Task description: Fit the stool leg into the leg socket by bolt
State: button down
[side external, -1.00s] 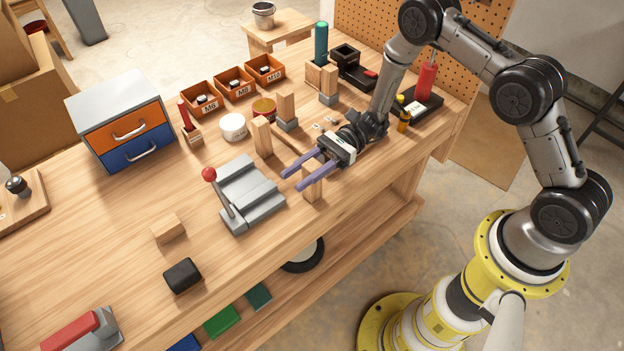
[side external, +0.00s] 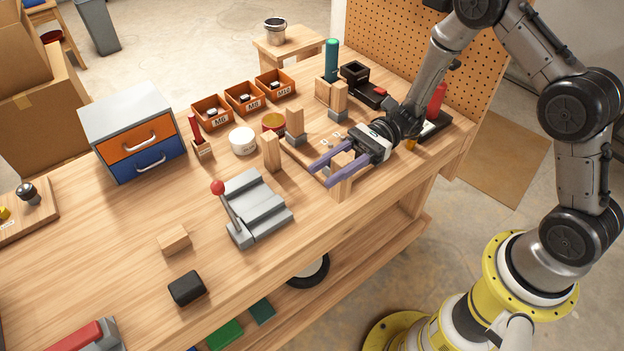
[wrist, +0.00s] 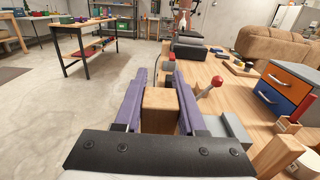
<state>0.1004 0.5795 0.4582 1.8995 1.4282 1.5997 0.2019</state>
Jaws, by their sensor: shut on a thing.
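My gripper (side external: 335,172) has two purple fingers and is shut on an upright wooden post, the stool leg (side external: 343,186), near the bench's front edge. The wrist view shows the leg's square top (wrist: 160,99) between the fingers (wrist: 158,85). Beyond my gripper, a flat wooden board (side external: 303,160) lies on the bench. Two posts stand in grey sockets there, one socket at the left (side external: 296,139) and one at the back (side external: 338,114). The socket for the held leg is not clearly visible, partly hidden by my gripper. I cannot tell whether the leg touches the bench.
A grey fixture (side external: 258,206) with a red-knobbed lever (side external: 218,188) stands left of my gripper. Another wooden post (side external: 272,152) stands behind it.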

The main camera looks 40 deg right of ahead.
jog(key=s+d+r, duration=0.4)
jog(key=s+r, duration=0.1)
jog(key=s, duration=0.3)
jog(key=w+d+f, duration=0.1)
jog(key=w+d, duration=0.2)
jog(key=w, duration=1.4)
jog(key=shift+f, duration=0.4)
jog(key=shift+f, duration=0.1)
jog(key=shift+f, duration=2.4)
jog(key=shift+f, duration=2.05)
dwell(0.5)
